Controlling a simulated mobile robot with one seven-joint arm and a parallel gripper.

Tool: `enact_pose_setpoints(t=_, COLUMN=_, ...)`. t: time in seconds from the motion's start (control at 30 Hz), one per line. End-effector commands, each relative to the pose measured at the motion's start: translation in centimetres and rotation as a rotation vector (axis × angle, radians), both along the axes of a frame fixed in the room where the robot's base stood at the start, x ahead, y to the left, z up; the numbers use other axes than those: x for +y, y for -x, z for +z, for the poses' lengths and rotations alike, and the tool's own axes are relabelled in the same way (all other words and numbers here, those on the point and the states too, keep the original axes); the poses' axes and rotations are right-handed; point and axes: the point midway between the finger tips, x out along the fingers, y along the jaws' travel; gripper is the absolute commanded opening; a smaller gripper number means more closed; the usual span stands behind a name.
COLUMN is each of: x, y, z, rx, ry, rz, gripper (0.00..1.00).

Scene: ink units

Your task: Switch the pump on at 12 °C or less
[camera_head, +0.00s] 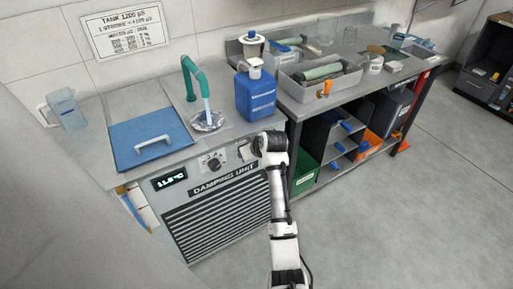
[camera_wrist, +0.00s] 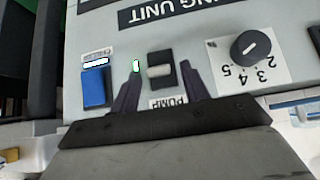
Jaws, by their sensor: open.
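The damping unit (camera_head: 225,215) stands at the left with a small display (camera_head: 170,180) that appears to read 11.5 °C. In the wrist view its panel is upside down. In the head view my gripper (camera_head: 257,145) is at the panel's right end. A small bright green-white light (camera_wrist: 136,66) shows by the left fingertip.
A blue switch (camera_wrist: 94,88) labelled chiller and a numbered dial (camera_wrist: 250,48) flank the pump switch. A blue jug (camera_head: 256,95) and a green tap (camera_head: 195,75) stand on top. A steel bench (camera_head: 300,108) adjoins at right. The floor (camera_head: 400,215) at front right is clear.

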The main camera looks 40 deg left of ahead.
Motion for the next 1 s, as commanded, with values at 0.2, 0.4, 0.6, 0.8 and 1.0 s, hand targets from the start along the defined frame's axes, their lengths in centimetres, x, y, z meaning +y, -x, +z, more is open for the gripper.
enact_pose_setpoints(t=0.2, x=-3.1, y=1.2, z=3.7, rx=-0.005, ry=-0.003, rz=-0.003, gripper=0.45)
enact_pose_setpoints(t=0.4, x=-5.6, y=2.3, z=6.8, rx=-0.005, ry=-0.001, rz=-0.002, gripper=0.45)
enact_pose_setpoints(t=0.6, x=-6.9, y=2.9, z=8.5, rx=-0.001, ry=0.000, rz=-0.001, gripper=0.45)
enact_pose_setpoints(t=0.8, x=-7.2, y=3.0, z=8.8, rx=-0.001, ry=0.000, rz=-0.001, gripper=0.45)
enact_pose_setpoints(t=1.0, x=-7.1, y=3.0, z=8.8, rx=0.000, ry=0.000, rz=0.000, gripper=0.45)
